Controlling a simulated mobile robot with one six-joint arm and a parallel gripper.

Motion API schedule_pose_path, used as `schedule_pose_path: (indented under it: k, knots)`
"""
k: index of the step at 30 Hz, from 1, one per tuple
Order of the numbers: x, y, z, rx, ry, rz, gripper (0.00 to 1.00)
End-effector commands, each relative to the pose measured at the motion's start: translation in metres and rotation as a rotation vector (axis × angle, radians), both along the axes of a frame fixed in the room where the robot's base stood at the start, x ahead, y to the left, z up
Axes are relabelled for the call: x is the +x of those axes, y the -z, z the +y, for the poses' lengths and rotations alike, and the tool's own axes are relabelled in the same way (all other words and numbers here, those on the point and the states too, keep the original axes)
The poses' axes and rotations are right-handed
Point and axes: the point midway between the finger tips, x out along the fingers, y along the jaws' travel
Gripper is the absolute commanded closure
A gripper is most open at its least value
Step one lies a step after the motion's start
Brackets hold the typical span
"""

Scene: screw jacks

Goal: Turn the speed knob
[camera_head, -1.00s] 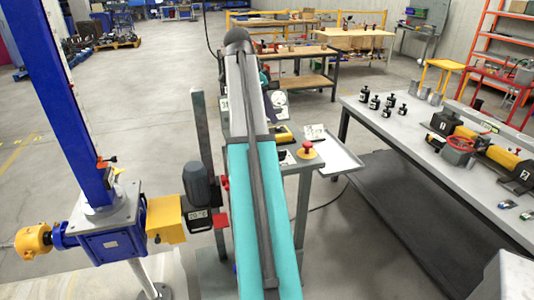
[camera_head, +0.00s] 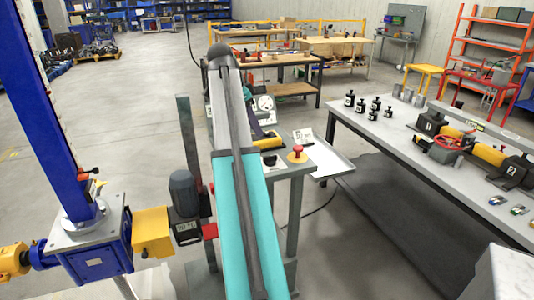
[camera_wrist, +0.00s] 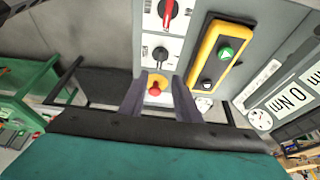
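The speed knob (camera_wrist: 160,53) looks to be the small black knob on a light plate of the grey control panel, at upper middle in the wrist view. My gripper (camera_wrist: 157,82) is open and empty, its two dark fingers pointing at the panel below the knob in the picture. A red emergency stop button (camera_wrist: 155,89) on a yellow base shows between the fingers; I cannot tell how far off it is.
A red rotary switch (camera_wrist: 170,10) sits above the knob. A yellow pendant (camera_wrist: 222,55) with green and black buttons is close on the right. In the head view, a blue screw jack (camera_head: 95,255) stands left and a grey workbench (camera_head: 410,145) right.

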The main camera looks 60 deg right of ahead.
Motion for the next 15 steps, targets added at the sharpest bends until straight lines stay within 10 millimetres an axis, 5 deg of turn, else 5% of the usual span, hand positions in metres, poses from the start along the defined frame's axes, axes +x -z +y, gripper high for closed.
schedule_pose_path:
  k: [15]
  knots:
    - [-0.015,0.058,-0.017,0.002,0.000,0.001,0.70]
